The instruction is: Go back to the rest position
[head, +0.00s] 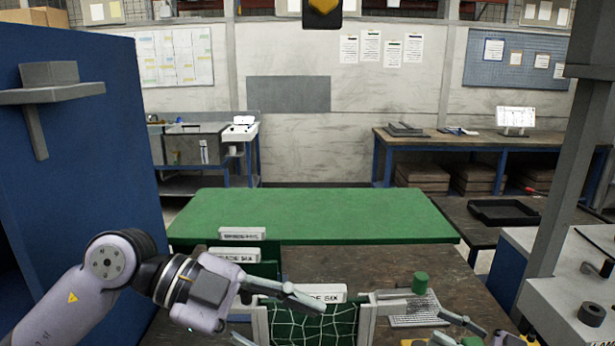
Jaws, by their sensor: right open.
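My left arm comes in from the left, and its gripper (280,318) is over the near part of the dark table. Its fingers are spread, with nothing visible between them. The upper finger reaches in front of a green mesh-covered holder. My right gripper (458,330) shows only in part at the bottom edge, right of that holder. Its fingers look apart. The lower part of it is cut off by the frame, and I see nothing held in it.
The green mesh holder (312,328) and white label cards (235,254) stand on the dark table (380,268). A green cylinder (421,282) and a keyboard (412,312) are at the right. A blue panel (80,150) stands left, a grey post (565,180) right.

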